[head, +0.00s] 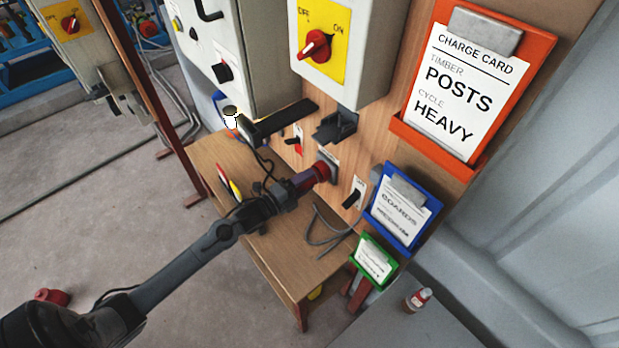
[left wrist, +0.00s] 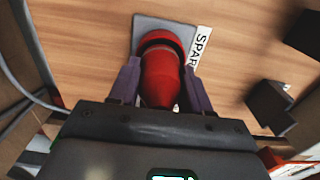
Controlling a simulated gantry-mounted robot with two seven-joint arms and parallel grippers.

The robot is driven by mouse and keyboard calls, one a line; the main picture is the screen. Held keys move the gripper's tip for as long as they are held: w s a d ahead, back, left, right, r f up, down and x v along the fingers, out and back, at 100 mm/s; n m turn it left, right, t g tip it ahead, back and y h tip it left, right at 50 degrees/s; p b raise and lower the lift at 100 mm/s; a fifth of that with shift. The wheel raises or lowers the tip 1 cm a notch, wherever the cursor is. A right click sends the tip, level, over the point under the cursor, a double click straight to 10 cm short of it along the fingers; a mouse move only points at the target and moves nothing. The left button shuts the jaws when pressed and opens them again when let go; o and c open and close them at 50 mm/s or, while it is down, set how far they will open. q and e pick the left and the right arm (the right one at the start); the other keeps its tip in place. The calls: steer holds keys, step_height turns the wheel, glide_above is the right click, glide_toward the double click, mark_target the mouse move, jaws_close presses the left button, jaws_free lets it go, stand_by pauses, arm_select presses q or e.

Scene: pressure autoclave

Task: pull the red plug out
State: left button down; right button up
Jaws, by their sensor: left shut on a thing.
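The red plug (left wrist: 160,78) sits at a grey socket plate (left wrist: 150,24) on the wooden panel, beside a label of which "SPAR" can be read. In the head view the red plug (head: 321,171) is at the end of my left gripper (head: 296,184). My left gripper (left wrist: 160,85) is shut on the plug, with one finger on each side of its body. Whether the plug's pins are fully in the socket cannot be seen. My right gripper is in neither view.
A red and yellow rotary switch (head: 314,46) is above. Blue (head: 433,206) and green (head: 386,281) card holders are to the right.

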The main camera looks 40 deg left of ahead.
arm_select(q)
steer(key=p+v, duration=0.2)
steer(key=v, duration=0.3)
steer(key=shift+s+p, duration=0.25)
steer(key=shift+p, duration=0.1)
stand_by(0.3)
